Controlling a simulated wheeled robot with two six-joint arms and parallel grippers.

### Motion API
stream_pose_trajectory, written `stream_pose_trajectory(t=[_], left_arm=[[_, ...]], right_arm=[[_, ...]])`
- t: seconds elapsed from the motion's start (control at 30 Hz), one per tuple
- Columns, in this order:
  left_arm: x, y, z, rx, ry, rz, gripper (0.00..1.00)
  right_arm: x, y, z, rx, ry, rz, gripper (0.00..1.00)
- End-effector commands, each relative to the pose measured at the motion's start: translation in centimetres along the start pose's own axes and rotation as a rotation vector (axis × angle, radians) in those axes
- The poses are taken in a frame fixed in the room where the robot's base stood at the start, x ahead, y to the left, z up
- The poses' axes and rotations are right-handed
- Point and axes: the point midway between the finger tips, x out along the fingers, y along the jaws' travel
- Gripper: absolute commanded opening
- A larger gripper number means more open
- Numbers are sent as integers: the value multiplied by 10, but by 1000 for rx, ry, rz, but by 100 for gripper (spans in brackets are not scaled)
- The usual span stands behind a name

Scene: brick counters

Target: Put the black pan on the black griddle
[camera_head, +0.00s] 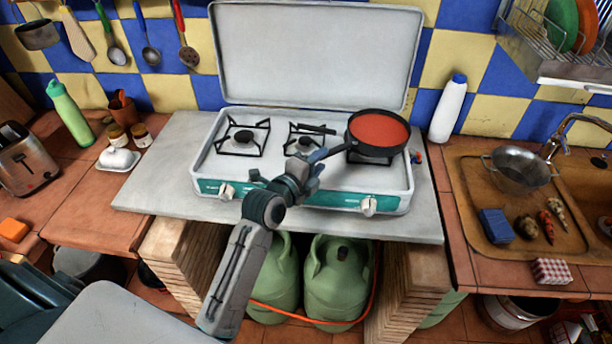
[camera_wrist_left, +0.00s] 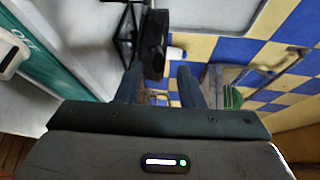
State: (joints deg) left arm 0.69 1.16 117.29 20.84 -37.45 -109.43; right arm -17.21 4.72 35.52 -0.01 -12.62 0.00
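The black pan (camera_head: 378,131), filled with something red, sits over the right burner of the stove (camera_head: 300,185). Its handle (camera_head: 336,154) points left and toward me. My left gripper (camera_head: 310,172) is beside the handle's end. In the left wrist view its two fingers (camera_wrist_left: 158,84) are apart, with the dark handle end (camera_wrist_left: 152,48) in line with the gap and not visibly gripped. Black grates stand on the left burner (camera_head: 242,138) and middle burner (camera_head: 306,138); I cannot tell which black part is the griddle. My right gripper is out of view.
The raised stove lid (camera_head: 315,50) stands behind the burners. A white bottle (camera_head: 447,108) stands right of the stove, near the sink with a colander (camera_head: 518,168). A green bottle (camera_head: 70,115) and toaster (camera_head: 28,158) are at left. The grey slab (camera_head: 160,185) left of the stove is clear.

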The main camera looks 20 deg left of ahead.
Motion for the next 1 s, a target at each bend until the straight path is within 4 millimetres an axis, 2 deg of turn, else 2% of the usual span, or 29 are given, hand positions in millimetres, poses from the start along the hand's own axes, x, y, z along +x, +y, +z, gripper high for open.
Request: stream_pose_trajectory(t=[0.13,0.33,1.0], left_arm=[[-31,3,0,3,0,0,34],[-54,1,0,1,0,0,34],[-58,0,0,0,0,0,34]], right_arm=[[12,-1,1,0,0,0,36],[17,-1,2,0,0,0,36],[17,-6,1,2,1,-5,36]])
